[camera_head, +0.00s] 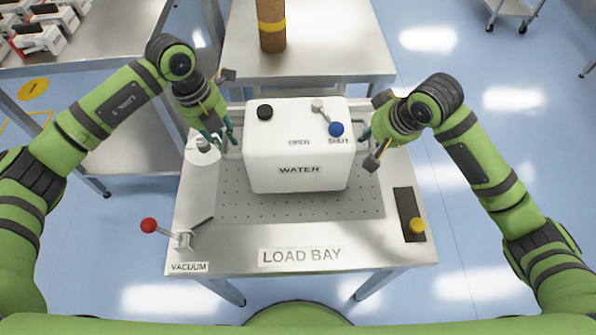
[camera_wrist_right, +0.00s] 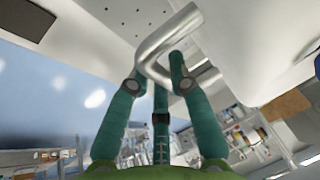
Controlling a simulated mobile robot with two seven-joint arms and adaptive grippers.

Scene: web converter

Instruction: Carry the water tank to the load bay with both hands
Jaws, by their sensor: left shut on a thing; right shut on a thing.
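The white water tank (camera_head: 270,150), marked WATER, OPEN and SHUT, has a black cap, a blue cap and a small grey lever on top. It is upright over the perforated plate (camera_head: 232,207) of the table marked LOAD BAY (camera_head: 300,255). I cannot tell whether it touches the plate. My left gripper (camera_head: 228,138) is shut on the handle at the tank's left side. My right gripper (camera_head: 366,136) is shut on the handle at its right side. In the right wrist view, the teal fingers close around the bent metal handle (camera_wrist_right: 165,45). The tank's underside is hidden.
A red-knobbed vacuum lever (camera_head: 149,226) stands at the table's front left. A round white item (camera_head: 203,150) is beside my left gripper. A brown roll (camera_head: 271,25) stands on the table behind.

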